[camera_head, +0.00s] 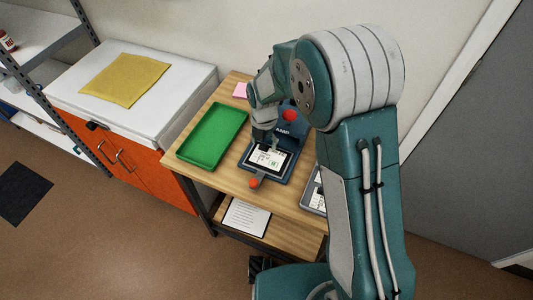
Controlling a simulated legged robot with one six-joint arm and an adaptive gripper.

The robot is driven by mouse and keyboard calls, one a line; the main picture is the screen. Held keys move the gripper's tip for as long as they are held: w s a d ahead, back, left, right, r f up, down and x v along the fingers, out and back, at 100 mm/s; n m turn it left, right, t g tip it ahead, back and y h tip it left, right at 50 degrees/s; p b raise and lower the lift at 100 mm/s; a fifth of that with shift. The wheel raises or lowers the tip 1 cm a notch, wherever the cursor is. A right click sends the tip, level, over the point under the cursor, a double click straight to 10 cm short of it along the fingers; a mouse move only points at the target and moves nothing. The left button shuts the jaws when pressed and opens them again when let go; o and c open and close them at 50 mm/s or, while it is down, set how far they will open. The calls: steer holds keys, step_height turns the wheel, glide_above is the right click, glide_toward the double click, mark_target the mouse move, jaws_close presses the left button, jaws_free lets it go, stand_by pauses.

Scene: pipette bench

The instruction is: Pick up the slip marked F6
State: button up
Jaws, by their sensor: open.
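A white slip (266,162) with dark print and a small green patch lies on a dark blue device (250,164) on the wooden table. Its marking is too small to read, so I cannot tell whether it is F6. My gripper (268,148) is open and points down at the slip's far part, partly covering it. Whether the fingers touch it is unclear. A grey tray (309,204) with white and dark pieces stands to the right, mostly hidden behind my arm.
A green tray (196,164) lies left of the device on the wooden table (230,88). A pink note (240,90) lies at the back. A red knob (290,115) rises behind the slip. A white-topped orange cabinet (150,177) stands left. A printed sheet (245,217) lies on the lower shelf.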

steer(key=shift+f, duration=0.35)
steer(key=c, duration=1)
